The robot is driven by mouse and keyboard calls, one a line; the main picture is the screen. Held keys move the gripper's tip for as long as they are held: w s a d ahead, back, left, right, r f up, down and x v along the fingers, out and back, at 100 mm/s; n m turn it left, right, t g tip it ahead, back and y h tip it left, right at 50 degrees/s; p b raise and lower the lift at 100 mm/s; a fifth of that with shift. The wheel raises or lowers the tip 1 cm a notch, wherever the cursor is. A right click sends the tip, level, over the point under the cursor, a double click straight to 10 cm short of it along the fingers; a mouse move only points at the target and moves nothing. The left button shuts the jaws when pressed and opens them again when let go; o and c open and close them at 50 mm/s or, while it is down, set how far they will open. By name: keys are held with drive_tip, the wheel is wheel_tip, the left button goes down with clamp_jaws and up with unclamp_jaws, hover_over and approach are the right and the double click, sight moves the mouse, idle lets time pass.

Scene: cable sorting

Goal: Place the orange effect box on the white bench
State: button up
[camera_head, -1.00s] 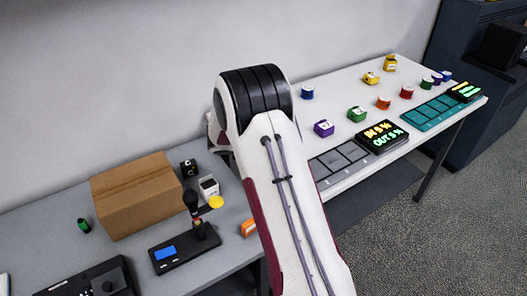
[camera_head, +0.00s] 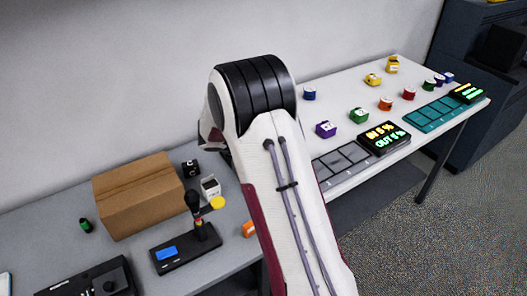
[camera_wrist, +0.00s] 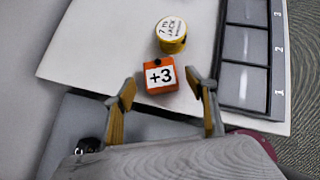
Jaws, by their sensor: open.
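The orange effect box (camera_wrist: 160,75), with a white "+3" label, is over the white bench (camera_wrist: 110,45) near its edge in the wrist view. My gripper (camera_wrist: 166,90) is open, with one finger on each side of the box and a visible gap at both sides. In the head view my arm hides the gripper and this box. The white bench (camera_head: 330,90) stands at the right there.
A grey three-slot tray (camera_wrist: 244,60) lies right of the box. A grey bench (camera_head: 225,255) holds a cardboard box (camera_head: 140,195) and a black device with a blue screen (camera_head: 185,250). An orange item (camera_head: 249,228) lies there, partly hidden. Several coloured spools stand on the white bench.

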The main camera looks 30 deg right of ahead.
drive_tip(key=v, duration=0.7)
drive_tip(key=shift+a, duration=0.2)
drive_tip(key=shift+s+r, duration=0.1)
drive_tip(key=shift+r, duration=0.1)
drive_tip(key=s+a+r+m+y, duration=0.2)
drive_tip(key=s+a+r+m, duration=0.3)
drive_tip(key=s, duration=0.4)
drive_tip(key=s+a+r+m+y, duration=0.1)
drive_tip(key=s+a+r+m, duration=0.1)
drive_tip(key=s+r+m, duration=0.6)
drive_tip(key=s+a+m+t+y, duration=0.1)
drive_tip(key=s+a+m, duration=0.3)
drive_tip(key=s, duration=0.4)
drive_tip(key=s+a+m+t+y, duration=0.1)
drive_tip(key=s+a+m+y, duration=0.3)
drive_tip(key=s+a, duration=0.3)
drive_tip(key=shift+s+a+r+m, duration=0.35)
drive_tip(key=shift+s+m, duration=0.35)
drive_tip(key=shift+s, duration=0.45)
